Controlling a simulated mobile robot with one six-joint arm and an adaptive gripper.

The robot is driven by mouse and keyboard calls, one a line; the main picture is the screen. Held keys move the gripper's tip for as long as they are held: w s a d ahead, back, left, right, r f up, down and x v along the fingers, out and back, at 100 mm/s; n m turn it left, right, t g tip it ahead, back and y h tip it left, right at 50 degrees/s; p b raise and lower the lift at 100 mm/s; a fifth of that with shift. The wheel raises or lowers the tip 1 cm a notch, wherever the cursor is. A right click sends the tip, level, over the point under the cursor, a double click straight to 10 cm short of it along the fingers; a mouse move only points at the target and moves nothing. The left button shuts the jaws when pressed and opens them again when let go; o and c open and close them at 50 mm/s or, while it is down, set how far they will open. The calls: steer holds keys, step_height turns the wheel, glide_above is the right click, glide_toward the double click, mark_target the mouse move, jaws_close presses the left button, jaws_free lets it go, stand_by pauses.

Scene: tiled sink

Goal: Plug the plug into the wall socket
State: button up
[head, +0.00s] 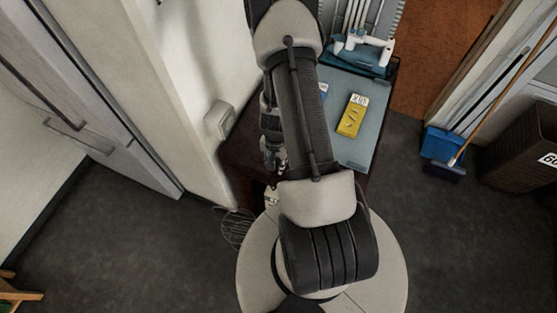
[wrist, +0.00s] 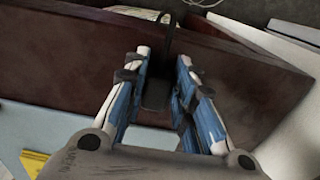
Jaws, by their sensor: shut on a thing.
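My gripper (wrist: 158,88) is shut on a black plug (wrist: 156,94), which sits between the two blue-padded fingers in the wrist view. A dark cord (wrist: 172,38) runs up from the plug, past the dark red-brown table edge. In the head view my gripper (head: 272,160) is beside the left edge of the table, partly hidden by my arm; the plug cannot be made out there. A white box, which looks like the wall socket (head: 219,119), is on the white wall to the left of my gripper and apart from it. Its holes are not visible.
The table (head: 360,148) bears a yellow box (head: 351,116) and a tool rack (head: 362,50). A wire coil (head: 237,226) lies on the floor below the wall's end. A blue dustpan (head: 440,144), a broom (head: 500,96) and a dark basket (head: 518,150) stand at right.

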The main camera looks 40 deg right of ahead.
steer(key=shift+r, duration=0.1)
steer(key=shift+c, duration=0.4)
step_height(320, 180, up, 20)
steer(key=p, duration=2)
